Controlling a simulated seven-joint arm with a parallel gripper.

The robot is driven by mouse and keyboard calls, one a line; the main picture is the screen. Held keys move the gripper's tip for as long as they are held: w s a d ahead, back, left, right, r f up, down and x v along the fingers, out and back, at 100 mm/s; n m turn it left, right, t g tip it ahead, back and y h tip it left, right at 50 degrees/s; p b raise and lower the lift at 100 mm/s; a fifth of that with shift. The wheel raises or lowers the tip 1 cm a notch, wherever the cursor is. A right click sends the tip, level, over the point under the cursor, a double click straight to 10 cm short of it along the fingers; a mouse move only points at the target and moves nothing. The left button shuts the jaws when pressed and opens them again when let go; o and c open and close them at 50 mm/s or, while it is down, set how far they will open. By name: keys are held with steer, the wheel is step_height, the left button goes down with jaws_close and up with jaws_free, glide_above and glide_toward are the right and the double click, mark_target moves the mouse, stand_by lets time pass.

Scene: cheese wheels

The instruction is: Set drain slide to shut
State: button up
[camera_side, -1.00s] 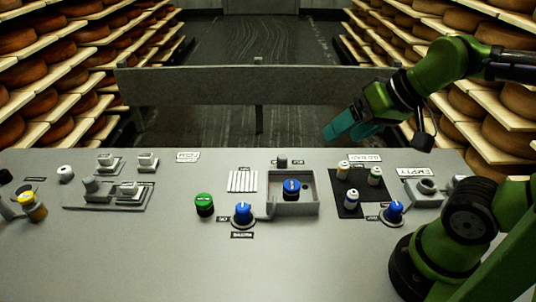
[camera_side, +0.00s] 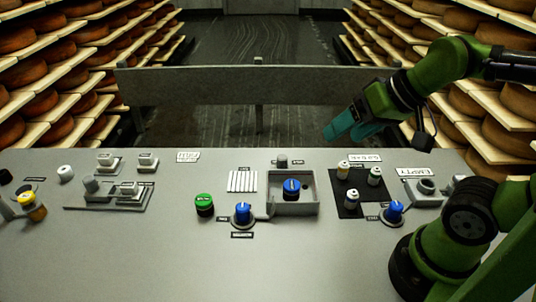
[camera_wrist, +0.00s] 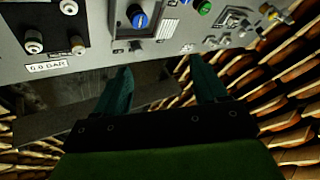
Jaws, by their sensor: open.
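Grey slide-like controls stand on a grey base plate (camera_side: 105,205) at the left of the panel, with a blocky grey handle (camera_side: 90,184) and a second grey block (camera_side: 128,188) on it. The wrist view shows this group, small, at upper right (camera_wrist: 234,24). The labels are too small to read, so I cannot tell which control is the drain slide or its setting. My gripper (camera_side: 347,127) hangs above the back edge of the panel at right, far from the grey controls. In the wrist view its teal fingers (camera_wrist: 160,70) are apart and empty.
A blue knob (camera_side: 291,188) sits in a grey-walled box, with another blue knob (camera_side: 243,212) and a green button (camera_side: 204,205) nearby. Several small jars stand on a black mat (camera_side: 348,212). A grey rail (camera_side: 200,86) runs behind the panel. The front is clear.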

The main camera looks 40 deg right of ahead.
steer(key=shift+c, duration=0.3)
steer(key=shift+f, duration=0.15)
steer(key=shift+c, duration=1)
steer(key=m+g+h, duration=0.2)
steer(key=m+g, duration=0.5)
glide_above(283, 156)
step_height(283, 156, down, 7)
step_height(283, 156, down, 16)
steer(key=shift+r, duration=0.15)
jaws_close()
